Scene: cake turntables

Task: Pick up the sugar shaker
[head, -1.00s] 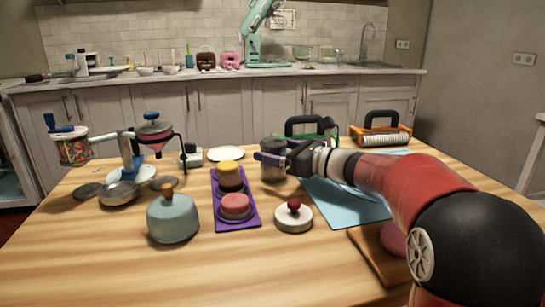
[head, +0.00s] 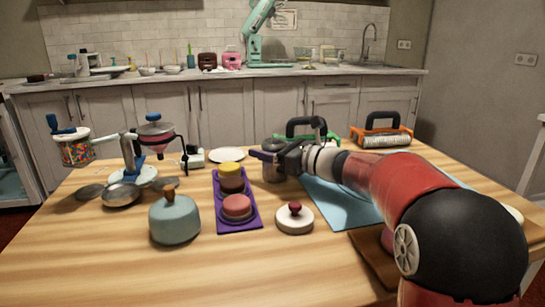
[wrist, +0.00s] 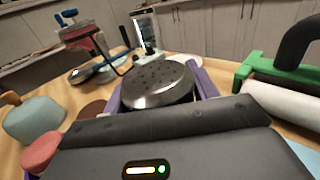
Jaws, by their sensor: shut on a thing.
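The sugar shaker (head: 272,173) is a grey metal cylinder, upright near the middle of the table in the head view. Its dark, domed, perforated lid (wrist: 158,82) fills the centre of the wrist view. My gripper (head: 268,155) reaches it from the right and is shut on its upper body. The purple fingers (wrist: 160,98) flank it on both sides in the wrist view. The fingers hide part of its body. I cannot tell whether its base touches the table.
A purple tray (head: 247,221) with small cakes lies just left of the shaker, and a white round item with a red knob (head: 294,218) stands in front. A blue mat (head: 345,210) lies right. Green (head: 333,139) and orange (head: 405,130) roller holders stand behind.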

